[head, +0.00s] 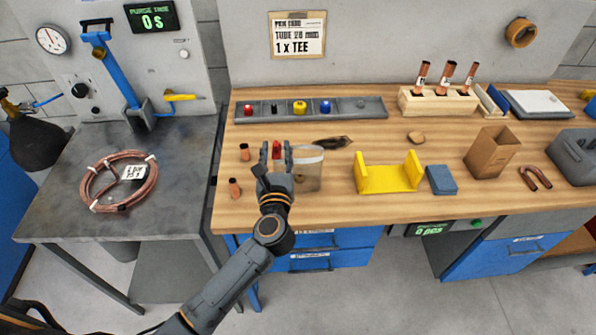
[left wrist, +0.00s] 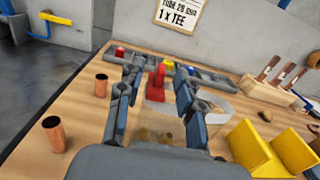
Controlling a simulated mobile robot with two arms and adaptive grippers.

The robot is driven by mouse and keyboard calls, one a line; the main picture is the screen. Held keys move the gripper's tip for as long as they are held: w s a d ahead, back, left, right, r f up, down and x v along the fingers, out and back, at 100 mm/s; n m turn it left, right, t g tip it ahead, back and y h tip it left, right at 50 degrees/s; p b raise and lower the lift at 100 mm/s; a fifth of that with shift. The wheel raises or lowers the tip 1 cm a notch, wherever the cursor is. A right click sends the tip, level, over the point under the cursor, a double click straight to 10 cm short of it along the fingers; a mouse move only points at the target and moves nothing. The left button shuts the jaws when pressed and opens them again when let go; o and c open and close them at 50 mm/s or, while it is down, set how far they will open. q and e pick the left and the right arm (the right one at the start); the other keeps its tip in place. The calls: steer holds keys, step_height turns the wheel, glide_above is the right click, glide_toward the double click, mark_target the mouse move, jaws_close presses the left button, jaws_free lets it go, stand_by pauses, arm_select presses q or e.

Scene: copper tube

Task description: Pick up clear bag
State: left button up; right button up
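The clear bag (head: 311,172), see-through with a pale top band, stands on the wooden bench near its front left. My left gripper (head: 276,152) is at the bag's left side, its fingers pointing toward the back of the bench. In the left wrist view the two fingers (left wrist: 157,78) are spread apart, with a red upright piece (left wrist: 155,88) showing between them. The bag (left wrist: 212,107) shows between and behind the fingers, partly hidden by the right one. Small brownish items show low inside it. I cannot tell whether the fingers touch the bag. My right gripper is not in view.
Two short copper pieces (head: 235,188) stand left of the gripper. A yellow holder (head: 388,183) and a blue block (head: 441,180) are to the right. A grey strip with coloured knobs (head: 362,107) lies behind. A dark flat tool (head: 333,142) lies behind the bag.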

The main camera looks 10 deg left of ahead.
arm_select(q)
steer(key=shift+x, duration=1.2)
steer(key=shift+s, duration=0.1)
jaws_close()
steer(key=shift+r, duration=0.15)
